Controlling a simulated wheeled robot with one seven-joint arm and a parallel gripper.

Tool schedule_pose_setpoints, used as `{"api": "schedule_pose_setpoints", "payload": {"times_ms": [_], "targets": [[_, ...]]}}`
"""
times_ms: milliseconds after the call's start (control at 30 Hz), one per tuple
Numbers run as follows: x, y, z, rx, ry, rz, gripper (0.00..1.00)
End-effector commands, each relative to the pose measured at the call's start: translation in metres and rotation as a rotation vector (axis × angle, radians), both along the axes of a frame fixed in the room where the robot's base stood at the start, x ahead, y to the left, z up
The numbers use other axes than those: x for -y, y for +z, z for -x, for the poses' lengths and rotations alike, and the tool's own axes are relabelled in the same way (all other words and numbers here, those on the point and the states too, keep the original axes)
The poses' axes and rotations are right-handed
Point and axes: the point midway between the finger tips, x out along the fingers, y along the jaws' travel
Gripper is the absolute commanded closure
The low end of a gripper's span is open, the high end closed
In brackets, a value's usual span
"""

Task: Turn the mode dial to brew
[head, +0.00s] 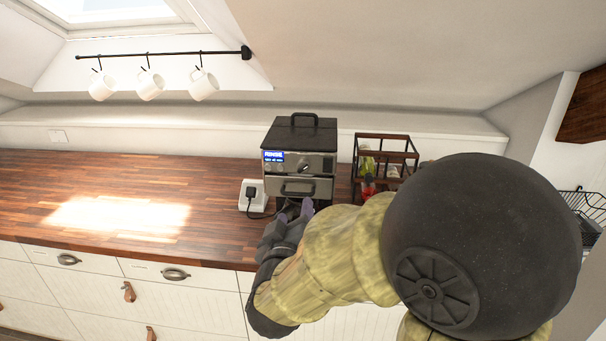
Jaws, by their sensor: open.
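The coffee machine (286,170) stands at the back of the wooden counter, a dark box with a metal front and a handled lid. A small lit blue display (273,156) is at the left of its front; its text is too small to read surely. The mode dial (304,168) is a small round knob to the right of the display. Which mode it points to cannot be made out. A bar handle (298,188) sits below it. My gripper (292,208) is open, just in front of and below the machine's lower front, apart from the dial. My arm hides the counter at right.
A dark open-frame rack (386,139) with small items stands right of the machine. A white socket block (252,193) with a black plug and cord is at its left. White mugs (150,85) hang from a rail. The counter at left (120,200) is clear.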

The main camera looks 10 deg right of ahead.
Motion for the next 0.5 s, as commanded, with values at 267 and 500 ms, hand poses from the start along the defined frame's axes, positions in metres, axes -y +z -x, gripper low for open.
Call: {"api": "schedule_pose_setpoints", "payload": {"times_ms": [267, 500], "targets": [[0.003, 0.003, -0.01, -0.005, -0.001, 0.001, 0.49], [0.01, 0.003, -0.027, -0.006, -0.001, -0.001, 0.49]]}}
